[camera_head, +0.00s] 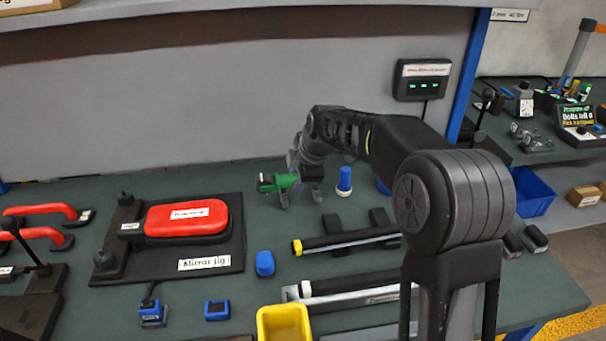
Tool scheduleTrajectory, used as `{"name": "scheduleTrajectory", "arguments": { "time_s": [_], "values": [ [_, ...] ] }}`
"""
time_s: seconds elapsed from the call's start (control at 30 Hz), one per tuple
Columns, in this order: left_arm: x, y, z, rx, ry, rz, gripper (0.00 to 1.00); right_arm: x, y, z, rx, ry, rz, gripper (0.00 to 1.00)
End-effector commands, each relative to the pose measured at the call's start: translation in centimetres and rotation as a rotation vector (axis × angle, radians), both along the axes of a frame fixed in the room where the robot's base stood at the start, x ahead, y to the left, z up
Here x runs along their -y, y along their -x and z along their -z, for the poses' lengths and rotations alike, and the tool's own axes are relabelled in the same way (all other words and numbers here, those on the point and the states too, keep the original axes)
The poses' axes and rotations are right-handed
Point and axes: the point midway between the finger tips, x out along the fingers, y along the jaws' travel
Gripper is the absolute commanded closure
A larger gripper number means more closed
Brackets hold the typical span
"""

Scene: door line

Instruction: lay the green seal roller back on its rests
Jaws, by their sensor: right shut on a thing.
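The green seal roller (275,182) is in the head view near the back of the bench. My right gripper (300,188) is shut on it; the roller's dark-capped end points left. Part of the roller is hidden by my gripper. Whether it touches the bench is unclear. Two dark blocks (332,223), which look like rests, stand in front and to the right of the gripper; the second block (380,217) is close to my arm. No roller shows on them. My left gripper is not in view.
A yellow-ended black bar (340,241) and a white-ended one (345,286) lie in front of the blocks. A blue bottle-like piece (344,182) stands close right of my gripper. The mirror jig (228,262) with a red part (187,218) lies left. A yellow bin (284,322) is in front.

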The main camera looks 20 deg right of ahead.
Motion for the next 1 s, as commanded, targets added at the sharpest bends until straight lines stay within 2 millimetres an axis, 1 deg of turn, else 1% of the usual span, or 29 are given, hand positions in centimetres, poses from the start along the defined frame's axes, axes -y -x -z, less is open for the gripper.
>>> {"name": "scheduleTrajectory", "arguments": {
  "time_s": [0.03,0.2,1.0],
  "values": [
    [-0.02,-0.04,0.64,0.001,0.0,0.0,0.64,-0.22,-0.12,0.71,0.001,0.001,-0.001,1.0],
    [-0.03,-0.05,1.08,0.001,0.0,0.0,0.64,-0.57,-0.29,1.36,0.002,0.001,0.001,1.0],
    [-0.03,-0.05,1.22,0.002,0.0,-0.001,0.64,-0.94,-0.26,1.36,0.002,0.0,0.0,1.0]
  ]
}}
